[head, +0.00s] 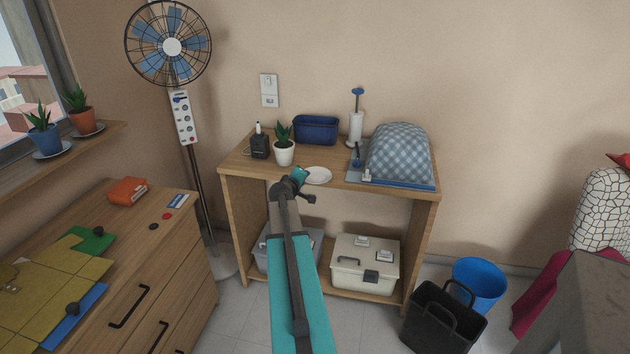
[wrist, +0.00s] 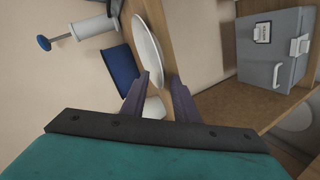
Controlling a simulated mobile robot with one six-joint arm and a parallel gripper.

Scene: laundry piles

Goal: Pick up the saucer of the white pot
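The white pot (head: 284,156) with a small green succulent stands upright on the wooden shelf top. Its white saucer (head: 319,175) lies apart from it, to the right, near the front edge. My gripper (head: 300,174) is at the saucer's left side, with my arm hiding part of the shelf front. In the wrist view the saucer (wrist: 146,42) is seen nearly edge-on. My gripper (wrist: 160,79) is open there, and the saucer's near rim shows between the two dark fingertips. I cannot tell whether they touch it. Part of the pot (wrist: 154,107) shows behind the fingers.
A black box (head: 260,147), a blue bin (head: 316,130), a paper roll holder (head: 356,127) and a checkered cloth-covered mound (head: 399,154) surround the saucer area. Toolboxes (head: 365,264) sit on the lower shelf. A black basket (head: 443,318) stands on the floor.

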